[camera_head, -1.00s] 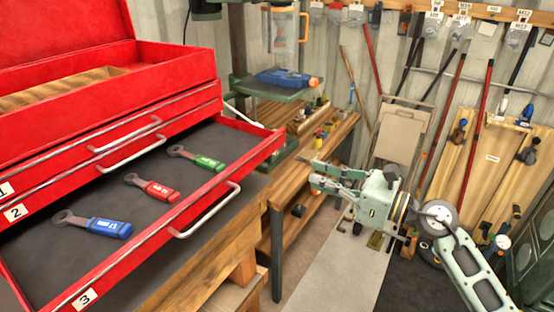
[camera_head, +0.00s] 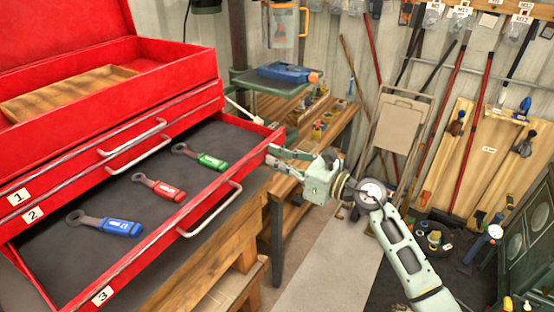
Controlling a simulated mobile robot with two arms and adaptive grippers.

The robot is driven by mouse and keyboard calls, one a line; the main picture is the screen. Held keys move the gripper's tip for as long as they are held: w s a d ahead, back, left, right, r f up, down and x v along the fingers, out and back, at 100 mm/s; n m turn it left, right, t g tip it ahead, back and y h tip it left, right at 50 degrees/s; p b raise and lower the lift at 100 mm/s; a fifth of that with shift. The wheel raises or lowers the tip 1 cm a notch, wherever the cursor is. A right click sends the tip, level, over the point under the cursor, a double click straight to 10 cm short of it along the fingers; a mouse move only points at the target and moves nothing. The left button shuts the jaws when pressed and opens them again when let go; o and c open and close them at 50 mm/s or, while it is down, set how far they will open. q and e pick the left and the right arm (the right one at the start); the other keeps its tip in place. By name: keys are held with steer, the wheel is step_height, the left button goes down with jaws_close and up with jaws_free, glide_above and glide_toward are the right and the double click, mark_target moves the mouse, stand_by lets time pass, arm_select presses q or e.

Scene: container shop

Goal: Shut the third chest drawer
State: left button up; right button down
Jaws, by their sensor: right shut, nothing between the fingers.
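The red tool chest (camera_head: 150,60) stands at the left. Its third drawer (camera_head: 143,255), labelled 3, is pulled out. A silver handle (camera_head: 212,212) is on its front. Inside lie wrenches with blue (camera_head: 104,226), red (camera_head: 160,187) and green (camera_head: 200,157) handles. The drawers labelled 1 and 2 above it look closed. My right gripper (camera_head: 270,154) is shut and empty, with its fingertips near the far right end of the third drawer's front. I cannot tell whether they touch it. My left gripper is not in view.
A wooden workbench (camera_head: 225,262) carries the chest. Another bench with a green drill press table (camera_head: 270,84) stands behind my right gripper. Long-handled tools and boards line the back wall. Grey floor (camera_head: 330,265) is open at lower centre.

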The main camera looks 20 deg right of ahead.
mark_target(223, 138)
steer(key=b+x, duration=0.4)
steer(key=x, duration=1.3)
steer(key=shift+w+a, duration=0.25)
